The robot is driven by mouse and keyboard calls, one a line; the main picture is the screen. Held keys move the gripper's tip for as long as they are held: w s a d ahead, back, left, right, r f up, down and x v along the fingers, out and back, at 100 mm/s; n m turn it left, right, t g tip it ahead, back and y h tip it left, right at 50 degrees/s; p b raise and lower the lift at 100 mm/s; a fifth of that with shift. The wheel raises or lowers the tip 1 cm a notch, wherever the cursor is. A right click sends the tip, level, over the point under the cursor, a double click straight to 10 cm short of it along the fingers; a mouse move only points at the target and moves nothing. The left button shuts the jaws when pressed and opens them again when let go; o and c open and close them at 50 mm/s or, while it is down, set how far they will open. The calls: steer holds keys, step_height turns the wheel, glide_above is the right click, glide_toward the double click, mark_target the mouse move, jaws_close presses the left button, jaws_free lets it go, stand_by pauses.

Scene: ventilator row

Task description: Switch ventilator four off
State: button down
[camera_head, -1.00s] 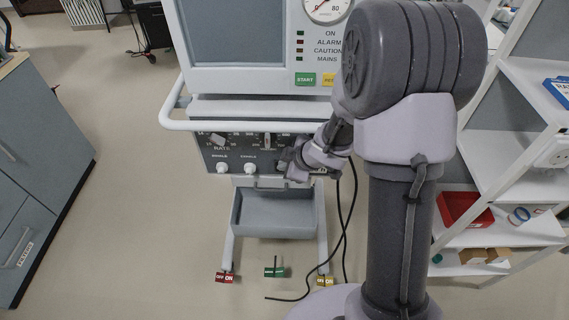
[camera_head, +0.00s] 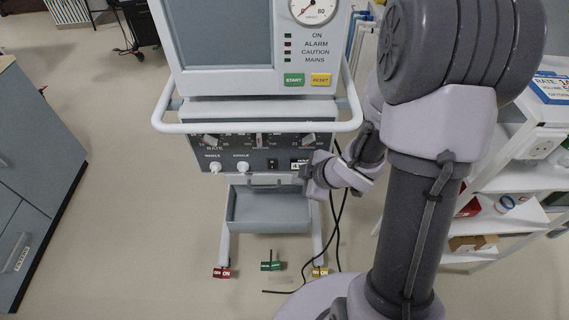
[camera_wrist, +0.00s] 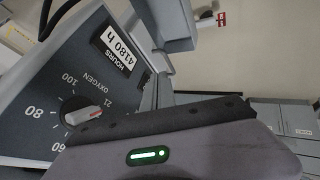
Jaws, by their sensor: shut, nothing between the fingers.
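A ventilator stands in front of me, with a white screen housing (camera_head: 225,85) above a dark control panel (camera_head: 205,153). No number four is readable on it. A small black rocker switch (camera_head: 272,164) sits low on the panel, right of two white knobs; its position is too small to tell. The ON lamp (camera_head: 287,36) looks dark. My gripper (camera_head: 308,174) is shut and empty at the panel's lower right corner, beside the hours counter (camera_head: 301,164). The wrist view shows the counter (camera_wrist: 118,52) and the oxygen knob (camera_wrist: 88,115); the switch is not seen there.
A white rail (camera_head: 245,127) runs around the ventilator front above the panel. A grey tray (camera_head: 268,210) hangs below. Black cables (camera_head: 340,225) drop at the right. White shelves (camera_head: 515,220) stand right and a grey cabinet (camera_head: 35,170) left.

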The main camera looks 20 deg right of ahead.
steer(key=shift+s+d, duration=0.35)
steer(key=shift+s, duration=0.45)
steer(key=shift+s+d, duration=0.3)
steer(key=shift+s, duration=0.45)
